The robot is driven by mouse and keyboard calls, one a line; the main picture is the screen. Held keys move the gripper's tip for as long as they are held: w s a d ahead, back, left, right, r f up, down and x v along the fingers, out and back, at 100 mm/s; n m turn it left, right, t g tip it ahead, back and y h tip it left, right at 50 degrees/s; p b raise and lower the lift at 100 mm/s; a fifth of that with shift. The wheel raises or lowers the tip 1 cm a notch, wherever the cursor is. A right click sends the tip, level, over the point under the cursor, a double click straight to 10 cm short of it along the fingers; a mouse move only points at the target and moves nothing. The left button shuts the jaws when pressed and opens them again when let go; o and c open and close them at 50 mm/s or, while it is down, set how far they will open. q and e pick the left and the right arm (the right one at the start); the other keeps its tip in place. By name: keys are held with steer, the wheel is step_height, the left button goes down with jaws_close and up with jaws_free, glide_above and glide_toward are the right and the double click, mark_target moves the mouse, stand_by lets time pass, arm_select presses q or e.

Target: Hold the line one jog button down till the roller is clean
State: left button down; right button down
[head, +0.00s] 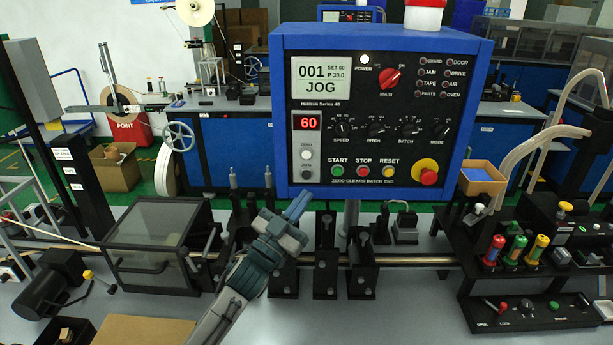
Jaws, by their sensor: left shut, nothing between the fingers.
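The blue control panel (470,60) faces me; its screen (320,80) reads 001 and JOG. On its lower left are a white button marked ZERO (307,154) and, below it, a dark button marked JOG (306,174). My left gripper (300,203) is shut and empty, its fingertips pointing up just below the JOG button, over the panel's lower edge. The fingertips appear apart from the button; depth is hard to judge. I cannot tell which part is the roller or whether it is clean. My right gripper is not in view.
A clear-lidded box (150,235) stands left of my arm. Black brackets (361,265) stand right of it along a rail. Coloured-handled tools (515,250) are in a black rack at the right.

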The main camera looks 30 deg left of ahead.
mark_target(306, 175)
arm_select(q)
steer(key=shift+w+a+p, duration=0.2)
steer(key=shift+w+a, duration=0.2)
steer(key=shift+w, duration=0.4)
steer(key=shift+w+a+p, duration=0.2)
steer(key=shift+w+a, duration=0.15)
steer(key=shift+w, duration=0.4)
steer(key=shift+w+a+p, duration=0.2)
steer(key=shift+w+a, duration=0.2)
steer(key=shift+w, duration=0.4)
steer(key=shift+w+a, duration=0.2)
steer(key=shift+w, duration=0.2)
stand_by(0.5)
